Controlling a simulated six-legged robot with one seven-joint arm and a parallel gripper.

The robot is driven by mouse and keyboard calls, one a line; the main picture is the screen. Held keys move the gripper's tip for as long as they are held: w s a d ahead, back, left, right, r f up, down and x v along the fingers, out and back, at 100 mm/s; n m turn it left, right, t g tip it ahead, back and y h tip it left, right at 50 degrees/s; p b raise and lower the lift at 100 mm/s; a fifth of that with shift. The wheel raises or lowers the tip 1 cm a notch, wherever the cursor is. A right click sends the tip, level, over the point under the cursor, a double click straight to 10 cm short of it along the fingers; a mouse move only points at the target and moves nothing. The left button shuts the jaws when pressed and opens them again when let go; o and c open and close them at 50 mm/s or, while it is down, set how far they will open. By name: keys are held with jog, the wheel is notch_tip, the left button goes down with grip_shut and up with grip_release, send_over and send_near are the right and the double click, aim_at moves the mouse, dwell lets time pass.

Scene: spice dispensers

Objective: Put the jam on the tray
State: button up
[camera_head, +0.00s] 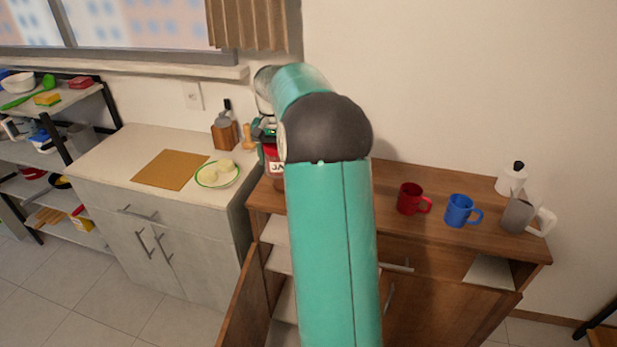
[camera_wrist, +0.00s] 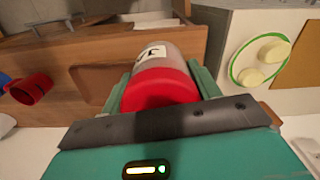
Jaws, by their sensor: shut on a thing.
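The jam jar, with a red lid and a white label, sits between the fingers of my gripper (camera_wrist: 163,83) in the wrist view, which is shut on the jam (camera_wrist: 165,95). In the head view, part of the jam (camera_head: 275,168) shows to the left of my arm, over the left end of the brown cabinet. A flat brown rounded board, seemingly the tray (camera_wrist: 98,84), lies on the cabinet top beside the jar in the wrist view. My arm hides this spot in the head view. I cannot tell the jar's height above the cabinet.
A red mug (camera_head: 409,198), a blue mug (camera_head: 459,210) and a grey jug (camera_head: 517,215) stand on the cabinet's right half. A plate with pale round food (camera_head: 219,173) and a tan mat (camera_head: 170,170) lie on the left counter. A cabinet door (camera_head: 243,305) stands open.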

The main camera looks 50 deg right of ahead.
jog(key=w+d+f, duration=0.1)
jog(key=d+f, duration=0.2)
jog(key=w+d+f, duration=0.2)
jog(key=d+f, duration=0.1)
jog(key=d, duration=0.1)
jog(key=w+d+f, duration=0.1)
jog(key=d+f, duration=0.1)
jog(key=d, duration=0.2)
jog(key=shift+w+f, duration=0.15)
jog(key=shift+f, duration=0.25)
jog(key=shift+d+f, duration=0.2)
jog(key=shift+f, duration=1.5)
jog(key=shift+f, duration=0.1)
jog(key=o, duration=1.3)
jog(key=shift+f, duration=0.1)
jog(key=shift+c, duration=0.2)
